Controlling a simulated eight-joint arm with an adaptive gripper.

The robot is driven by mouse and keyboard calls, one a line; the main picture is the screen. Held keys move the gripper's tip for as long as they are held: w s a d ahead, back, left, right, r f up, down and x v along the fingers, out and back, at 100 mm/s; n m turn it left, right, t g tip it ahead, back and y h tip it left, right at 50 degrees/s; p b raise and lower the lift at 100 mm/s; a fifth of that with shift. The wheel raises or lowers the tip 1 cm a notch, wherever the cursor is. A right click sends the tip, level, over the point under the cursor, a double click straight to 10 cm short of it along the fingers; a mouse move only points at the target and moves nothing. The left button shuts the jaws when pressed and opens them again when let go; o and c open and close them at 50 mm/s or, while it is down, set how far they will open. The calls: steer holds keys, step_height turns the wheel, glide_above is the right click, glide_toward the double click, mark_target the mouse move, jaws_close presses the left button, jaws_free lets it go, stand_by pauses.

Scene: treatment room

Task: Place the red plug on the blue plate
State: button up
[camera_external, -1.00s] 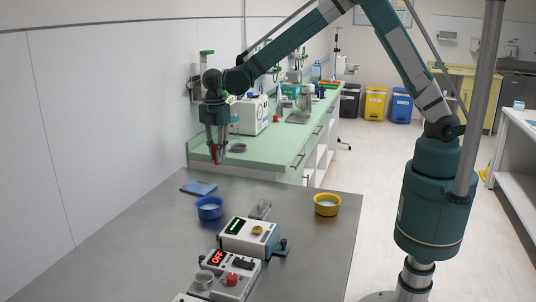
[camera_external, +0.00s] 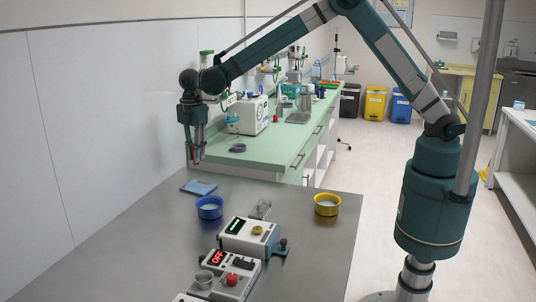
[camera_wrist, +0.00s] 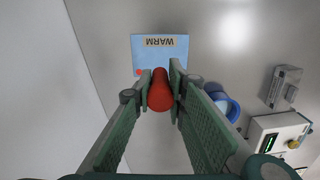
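My gripper (camera_external: 196,158) is shut on the red plug (camera_wrist: 160,95) and holds it above the far left part of the metal table. In the wrist view the plug sits between the two fingertips. The blue plate (camera_external: 199,188) is a flat square lying on the table below the gripper. It also shows in the wrist view (camera_wrist: 148,54), with a WARM label and a small red dot; the fingertips and plug cover part of its lower edge. In the external view the plug is small and partly hidden by the fingers.
A blue bowl (camera_external: 210,211) stands just in front of the plate and a yellow bowl (camera_external: 327,208) further right. Devices with a green display (camera_external: 236,226) and an OFF display (camera_external: 217,258) stand in front. A white wall (camera_external: 80,130) runs close on the left.

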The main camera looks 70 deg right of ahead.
steer(key=shift+f, duration=3.1)
steer(key=shift+f, duration=1.9)
steer(key=shift+f+b, duration=0.15)
steer(key=shift+b, duration=0.25)
steer(key=o, duration=0.3)
steer(key=shift+o, duration=1.4)
step_height(320, 180, up, 12)
steer(key=shift+r+p, duration=0.2)
steer(key=shift+p, duration=0.25)
